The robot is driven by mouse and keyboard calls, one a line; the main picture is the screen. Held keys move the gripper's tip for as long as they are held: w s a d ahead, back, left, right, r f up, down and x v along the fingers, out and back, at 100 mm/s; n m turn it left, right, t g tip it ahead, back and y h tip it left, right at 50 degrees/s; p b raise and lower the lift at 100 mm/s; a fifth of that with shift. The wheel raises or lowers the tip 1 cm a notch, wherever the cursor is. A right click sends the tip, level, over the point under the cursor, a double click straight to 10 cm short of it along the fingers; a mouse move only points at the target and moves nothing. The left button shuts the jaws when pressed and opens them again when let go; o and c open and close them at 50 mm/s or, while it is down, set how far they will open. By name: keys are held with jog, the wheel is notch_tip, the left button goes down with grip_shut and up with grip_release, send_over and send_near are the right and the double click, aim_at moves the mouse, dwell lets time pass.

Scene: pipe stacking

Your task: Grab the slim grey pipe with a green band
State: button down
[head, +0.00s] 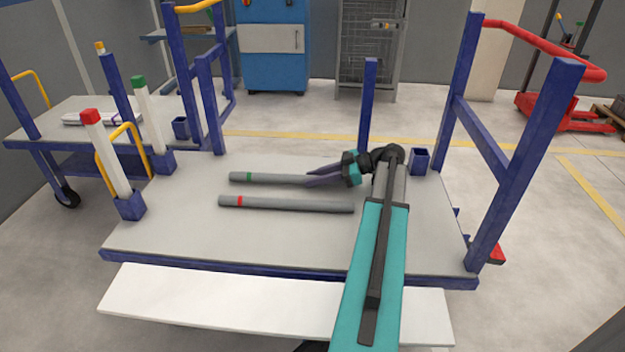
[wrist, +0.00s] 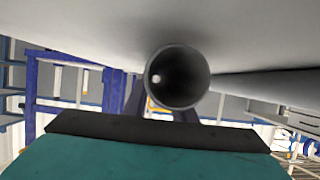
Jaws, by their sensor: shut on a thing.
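The slim grey pipe with a green band (head: 268,178) lies on the cart's grey deck, its banded end to the left. My gripper (head: 318,178) is at its right end with the fingers shut on it. In the wrist view the open hollow end of this pipe (wrist: 178,78) faces the camera, between my two gripper fingers (wrist: 162,108). The fingers are partly hidden behind the pipe end there. The green band does not show in the wrist view.
A second grey pipe with a red band (head: 285,204) lies nearer and parallel on the deck (head: 200,235). White posts with red (head: 110,150) and green (head: 148,115) caps stand in blue sockets at the left. Blue uprights (head: 525,165) border the right side.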

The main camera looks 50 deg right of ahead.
notch_tip(320, 180, up, 3)
jog(key=shift+f+p, duration=0.1)
jog(key=shift+p, duration=0.65)
jog(key=s+a+p, duration=0.1)
jog(key=s+a, duration=0.2)
jog(key=s+a+r+p, duration=0.1)
jog(key=s+a, duration=0.2)
jog(key=s+a+p, duration=0.1)
jog(key=s+a, duration=0.2)
jog(key=shift+s+a+r+p, duration=0.2)
jog(key=shift+s+a+p, duration=0.15)
jog(key=shift+s, duration=0.05)
jog(key=shift+s+a+r+p, duration=0.15)
jog(key=shift+s+a+p, duration=0.05)
jog(key=shift+p, duration=0.25)
jog(key=shift+s+a+p, duration=0.55)
jog(key=shift+s+p, duration=0.1)
